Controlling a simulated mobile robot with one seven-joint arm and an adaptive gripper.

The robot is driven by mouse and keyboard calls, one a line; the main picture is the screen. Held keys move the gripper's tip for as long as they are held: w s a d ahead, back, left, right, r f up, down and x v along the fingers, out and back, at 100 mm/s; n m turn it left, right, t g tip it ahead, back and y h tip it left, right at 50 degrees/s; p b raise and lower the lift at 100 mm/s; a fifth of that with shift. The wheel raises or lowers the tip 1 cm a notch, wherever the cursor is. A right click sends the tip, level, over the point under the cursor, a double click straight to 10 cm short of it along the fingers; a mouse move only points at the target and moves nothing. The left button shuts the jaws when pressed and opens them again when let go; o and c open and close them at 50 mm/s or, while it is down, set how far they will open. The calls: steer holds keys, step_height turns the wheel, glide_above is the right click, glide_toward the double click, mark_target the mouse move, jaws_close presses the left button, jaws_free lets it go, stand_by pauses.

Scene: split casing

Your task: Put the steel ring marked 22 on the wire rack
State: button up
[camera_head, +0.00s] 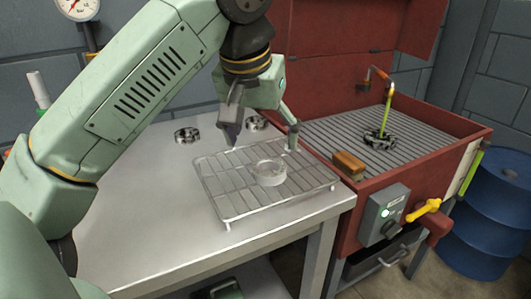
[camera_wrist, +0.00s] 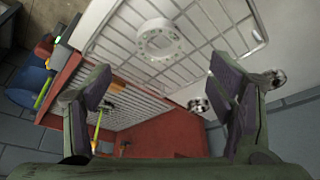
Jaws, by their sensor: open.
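A pale steel ring (camera_head: 270,172) lies flat on the wire rack (camera_head: 222,194), a little right of its middle. It also shows in the wrist view (camera_wrist: 160,40), with small holes around its face. No number is readable on it. My gripper (camera_head: 262,143) is open and empty above the far side of the rack, apart from the ring. In the wrist view its two fingers (camera_wrist: 160,68) are spread wide, and the ring lies beyond their tips.
Two darker metal parts (camera_head: 187,135) (camera_head: 257,123) sit on the table (camera_head: 130,222) behind the rack. Another dark part (camera_head: 378,139) lies on the slats of the red washer (camera_head: 462,130) under a green-yellow brush or hose. A wooden brush (camera_head: 348,165) rests near the washer's edge.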

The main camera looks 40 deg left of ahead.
steer(key=shift+v, duration=1.55)
steer(key=shift+c, duration=0.6)
stand_by(0.6)
